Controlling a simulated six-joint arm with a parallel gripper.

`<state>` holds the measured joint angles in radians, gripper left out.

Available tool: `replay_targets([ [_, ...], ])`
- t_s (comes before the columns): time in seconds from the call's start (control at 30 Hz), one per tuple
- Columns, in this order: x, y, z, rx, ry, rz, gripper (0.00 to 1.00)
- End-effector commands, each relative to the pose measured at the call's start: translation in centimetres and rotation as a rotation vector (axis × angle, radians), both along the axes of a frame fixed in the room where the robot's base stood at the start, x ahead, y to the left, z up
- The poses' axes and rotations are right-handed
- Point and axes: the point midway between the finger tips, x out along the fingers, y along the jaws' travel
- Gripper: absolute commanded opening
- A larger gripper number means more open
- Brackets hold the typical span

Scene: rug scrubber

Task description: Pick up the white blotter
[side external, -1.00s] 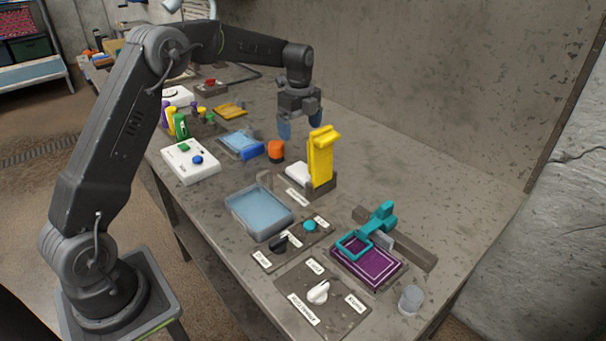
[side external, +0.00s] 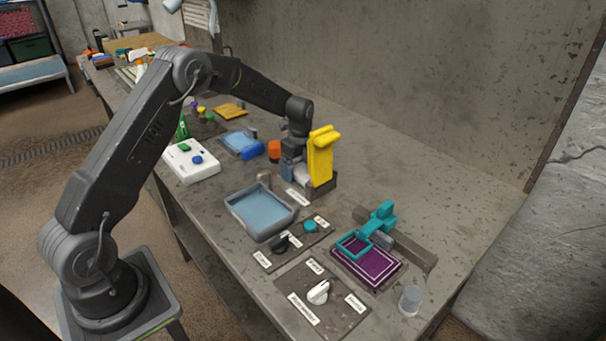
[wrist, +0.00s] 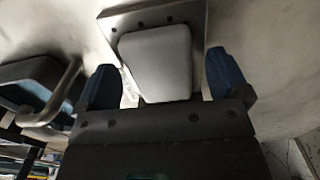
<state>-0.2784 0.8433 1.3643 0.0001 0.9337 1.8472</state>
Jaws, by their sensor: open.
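The white blotter (wrist: 157,55) is a rounded white block in front of a grey plate with screw heads in the wrist view. In the side view only a white sliver of the blotter (side external: 303,171) shows beside the yellow upright piece; the rest is hidden by my gripper. My gripper (wrist: 162,68) has its two blue fingers apart, one on each side of the blotter's near end. A gap shows between the blotter and each finger, so I see no contact. In the side view my gripper (side external: 289,168) is low, just left of the yellow piece.
The yellow upright piece (side external: 320,158) stands close on the right. A blue-lined basin (side external: 262,212) with a tap lies in front. An orange-topped item (side external: 274,149) and a blue block (side external: 252,154) are to the left. A purple framed pad (side external: 368,262) lies farther right.

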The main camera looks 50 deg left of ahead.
Motion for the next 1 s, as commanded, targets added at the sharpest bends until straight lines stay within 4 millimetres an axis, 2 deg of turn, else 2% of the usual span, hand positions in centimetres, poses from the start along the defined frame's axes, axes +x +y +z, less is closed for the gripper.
replay_targets([
  [0.2, -0.01, 0.02, -0.07, 0.000, 0.000, 0.000, 0.94],
  [0.8, 0.01, 0.02, -0.01, 0.000, 0.000, 0.000, 0.37],
  [1.0, 0.01, 0.02, 0.05, 0.000, -0.001, 0.000, 0.36],
])
